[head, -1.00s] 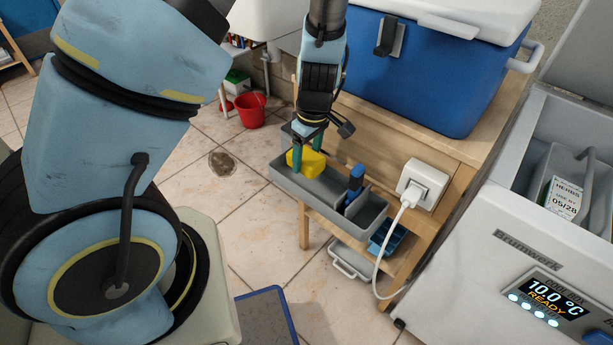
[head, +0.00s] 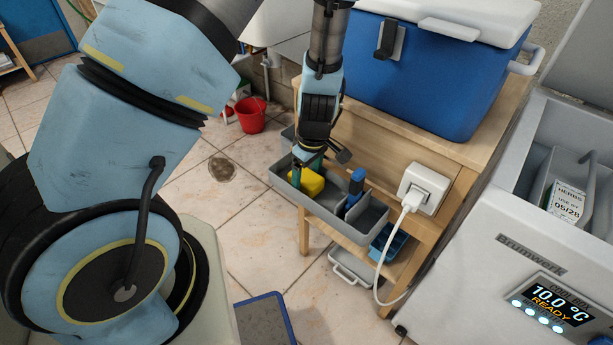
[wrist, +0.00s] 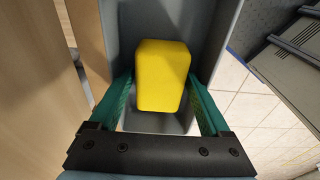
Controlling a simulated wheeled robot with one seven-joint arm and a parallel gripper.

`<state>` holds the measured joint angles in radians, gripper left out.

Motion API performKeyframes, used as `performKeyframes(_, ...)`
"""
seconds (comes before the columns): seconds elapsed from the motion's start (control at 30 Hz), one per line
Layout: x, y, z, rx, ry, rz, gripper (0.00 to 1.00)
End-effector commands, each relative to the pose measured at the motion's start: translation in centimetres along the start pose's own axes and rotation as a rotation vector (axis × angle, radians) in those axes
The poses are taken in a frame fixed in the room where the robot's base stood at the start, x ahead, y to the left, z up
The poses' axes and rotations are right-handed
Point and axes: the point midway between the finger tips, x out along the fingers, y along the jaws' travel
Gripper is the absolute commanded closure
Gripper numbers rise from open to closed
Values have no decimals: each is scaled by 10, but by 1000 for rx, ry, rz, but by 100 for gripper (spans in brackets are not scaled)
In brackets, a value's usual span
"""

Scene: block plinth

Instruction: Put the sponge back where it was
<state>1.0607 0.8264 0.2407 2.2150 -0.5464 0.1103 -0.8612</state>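The yellow sponge (head: 312,183) is in the left compartment of the grey caddy (head: 335,222) on the side of the wooden stand. In the wrist view the sponge (wrist: 162,76) lies between the two green fingers, with a gap showing beside it on each side. My gripper (head: 307,170) reaches down into that compartment from above. In the wrist view my gripper (wrist: 160,85) looks open around the sponge. The sponge's underside is hidden, but it appears to rest on the compartment floor.
A blue-handled tool (head: 356,183) stands in the caddy, right of the sponge. A white plug (head: 424,188) with a cable is on the stand (head: 440,225). A blue cool box (head: 430,75) sits on top. A white appliance (head: 500,290) stands at right.

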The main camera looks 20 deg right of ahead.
Motion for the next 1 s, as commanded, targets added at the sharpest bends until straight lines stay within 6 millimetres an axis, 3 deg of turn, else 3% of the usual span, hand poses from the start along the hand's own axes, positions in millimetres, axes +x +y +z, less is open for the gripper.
performKeyframes(0.23, -2, 0, 0, 0, 0, 0, 19)
performKeyframes(0.37, -12, 1, 0, 2, 1, 2, 19)
performKeyframes(0.8, -99, 1, 0, 1, 0, 3, 19)
performKeyframes(1.0, -120, 1, 0, 1, 0, 2, 19)
